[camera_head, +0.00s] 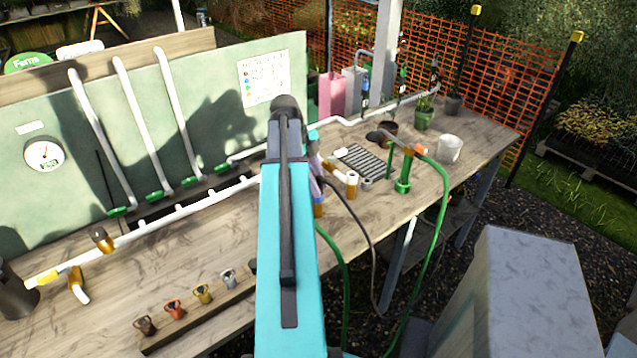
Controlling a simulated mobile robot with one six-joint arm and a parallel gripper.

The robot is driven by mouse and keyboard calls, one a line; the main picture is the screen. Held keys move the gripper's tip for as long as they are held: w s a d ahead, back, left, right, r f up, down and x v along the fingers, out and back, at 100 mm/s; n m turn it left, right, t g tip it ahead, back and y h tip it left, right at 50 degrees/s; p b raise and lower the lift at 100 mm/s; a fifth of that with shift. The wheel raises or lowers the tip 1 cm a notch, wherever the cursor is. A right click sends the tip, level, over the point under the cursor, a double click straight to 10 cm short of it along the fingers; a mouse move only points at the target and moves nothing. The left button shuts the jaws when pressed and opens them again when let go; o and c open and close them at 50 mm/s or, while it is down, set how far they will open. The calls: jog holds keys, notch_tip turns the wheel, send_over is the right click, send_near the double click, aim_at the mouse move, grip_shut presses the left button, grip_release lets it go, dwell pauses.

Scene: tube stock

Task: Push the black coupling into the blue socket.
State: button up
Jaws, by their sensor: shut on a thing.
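My teal arm (287,230) reaches up the middle of the picture and covers the bench behind it. A pale part of my wrist (315,158) shows at its right edge; my gripper's fingers and anything between them are hidden. A brass fitting with a blue lower part (318,208) shows partly beside the arm; I cannot tell if it is the blue socket. I cannot make out the black coupling for certain. A small dark piece (252,265) at the rack's right end is mostly covered by the arm.
A wooden rack (190,312) holds several coloured fittings at the front. A white pipe (150,228) with stubs runs along the bench (120,290). Right of the arm are a grey ribbed tray (362,160), a green stand (404,175) with a hose, and a white pot (449,149).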

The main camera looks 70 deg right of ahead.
jog(key=o, duration=1.2)
jog(key=shift+f, duration=0.15)
jog(key=shift+c, duration=0.2)
jog(key=shift+b+v, duration=0.35)
jog(key=shift+v, duration=0.75)
jog(key=p+v, duration=0.5)
jog(key=v, duration=0.6)
jog(key=shift+r, duration=0.4)
jog(key=shift+s, duration=0.1)
